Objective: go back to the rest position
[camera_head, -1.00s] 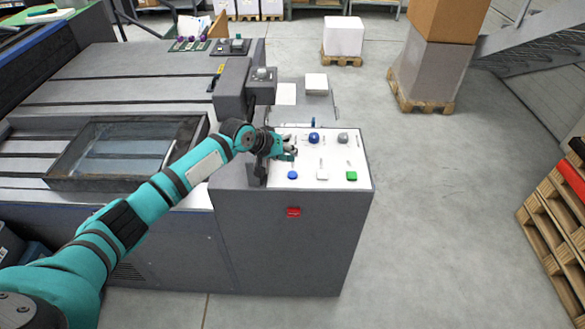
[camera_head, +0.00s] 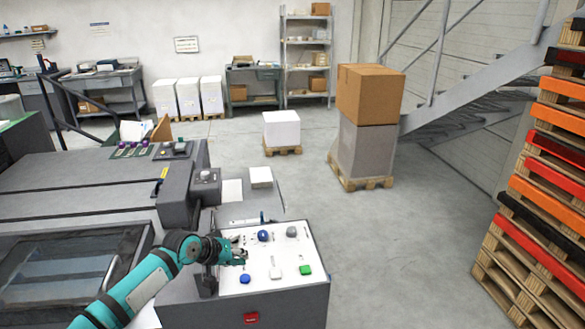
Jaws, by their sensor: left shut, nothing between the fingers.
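My left gripper (camera_head: 238,256) is shut and empty. It is at the left part of the white control panel (camera_head: 298,252) on top of the grey machine cabinet. My left arm (camera_head: 150,283) comes in from the lower left. On the panel I see a blue knob (camera_head: 263,236), a grey knob (camera_head: 291,231), a blue button (camera_head: 245,279), a white button (camera_head: 276,272) and a green button (camera_head: 306,270). Whether the fingers touch the panel I cannot tell. My right gripper is not in view.
Stacked pallets (camera_head: 545,200) stand at the right. A brown box (camera_head: 370,92) on a grey stack and a white stack (camera_head: 281,129) stand on pallets behind. The floor right of the cabinet is clear.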

